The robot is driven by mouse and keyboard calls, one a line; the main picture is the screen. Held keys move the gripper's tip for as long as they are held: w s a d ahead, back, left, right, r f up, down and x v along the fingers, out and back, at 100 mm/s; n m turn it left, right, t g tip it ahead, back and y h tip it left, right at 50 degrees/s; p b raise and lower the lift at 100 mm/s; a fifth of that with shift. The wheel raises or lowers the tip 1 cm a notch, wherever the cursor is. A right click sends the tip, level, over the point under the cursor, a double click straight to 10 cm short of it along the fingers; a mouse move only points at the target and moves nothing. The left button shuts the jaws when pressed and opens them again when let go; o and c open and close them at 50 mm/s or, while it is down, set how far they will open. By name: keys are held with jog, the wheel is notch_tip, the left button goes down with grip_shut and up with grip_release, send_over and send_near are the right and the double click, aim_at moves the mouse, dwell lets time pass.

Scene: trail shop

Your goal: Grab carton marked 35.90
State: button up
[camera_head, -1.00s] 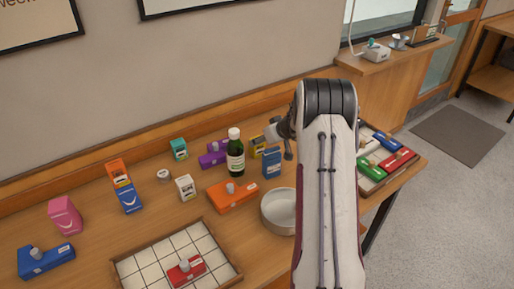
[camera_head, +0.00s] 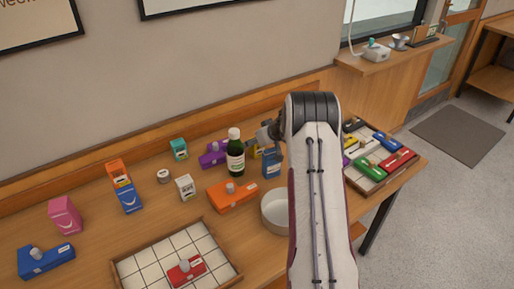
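Several cartons stand on the wooden table: pink (camera_head: 65,215), orange (camera_head: 118,173), blue (camera_head: 129,199), teal (camera_head: 178,149), white (camera_head: 185,187), yellow (camera_head: 257,152) and another blue one (camera_head: 271,164). Their price marks are too small to read, so I cannot tell which one is marked 35.90. My gripper (camera_head: 267,138) is beside and above the yellow carton and the right blue carton, just right of the green bottle. It partly hides the yellow carton. My arm hides much of the gripper, and its fingers are not clear.
The green bottle (camera_head: 235,155) stands close left of my gripper. A round bowl (camera_head: 276,224) is in front. Orange (camera_head: 232,196) and purple (camera_head: 214,155) knobbed blocks lie nearby. A gridded tray (camera_head: 143,262) is at front left, a compartmented tray (camera_head: 364,186) at right.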

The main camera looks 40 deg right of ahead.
jog(key=c, duration=1.3)
jog(key=shift+r, duration=0.15)
jog(key=shift+r, duration=4.85)
